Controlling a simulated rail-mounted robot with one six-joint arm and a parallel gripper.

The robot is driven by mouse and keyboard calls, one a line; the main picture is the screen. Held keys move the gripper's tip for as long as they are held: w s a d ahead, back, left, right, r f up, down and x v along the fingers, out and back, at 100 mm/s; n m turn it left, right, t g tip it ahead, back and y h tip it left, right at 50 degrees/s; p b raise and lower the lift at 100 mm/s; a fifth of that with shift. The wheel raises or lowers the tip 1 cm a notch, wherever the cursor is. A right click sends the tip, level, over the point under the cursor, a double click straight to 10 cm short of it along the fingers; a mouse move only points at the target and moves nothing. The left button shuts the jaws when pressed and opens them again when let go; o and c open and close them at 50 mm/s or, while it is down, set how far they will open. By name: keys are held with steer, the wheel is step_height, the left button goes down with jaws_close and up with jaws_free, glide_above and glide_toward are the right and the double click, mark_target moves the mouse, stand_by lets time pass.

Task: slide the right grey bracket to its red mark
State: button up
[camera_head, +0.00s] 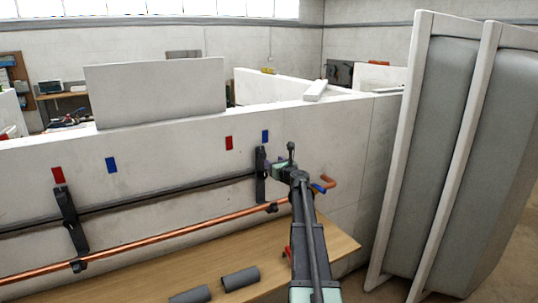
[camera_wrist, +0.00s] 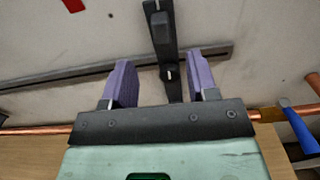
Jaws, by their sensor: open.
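The right grey bracket (camera_head: 261,178) is a dark upright piece on the white wall, on the black rail (camera_head: 150,204). Its top is under the blue mark (camera_head: 265,136); its red mark (camera_head: 229,143) is up to the left. My gripper (camera_head: 270,164) is at the bracket's upper part. In the wrist view, the open purple fingers (camera_wrist: 160,76) stand on either side of the bracket (camera_wrist: 161,32), with gaps visible; contact is not evident. The red mark also shows at the wrist view's top left (camera_wrist: 74,5).
The left bracket (camera_head: 71,221) sits on the same rail, below another red mark (camera_head: 58,175) and blue mark (camera_head: 111,164). A copper pipe (camera_head: 150,243) runs below. Dark cylinders (camera_head: 240,278) lie on the wooden bench (camera_head: 330,240). White-framed grey panels (camera_head: 455,150) stand at right.

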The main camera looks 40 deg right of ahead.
mark_target(264, 155)
steer(key=w, duration=0.3)
steer(key=w+d, duration=0.1)
steer(key=w, duration=0.3)
steer(key=w+d, duration=0.1)
steer(key=w, duration=0.2)
steer(key=shift+w, duration=0.25)
steer(key=shift+c, duration=0.4)
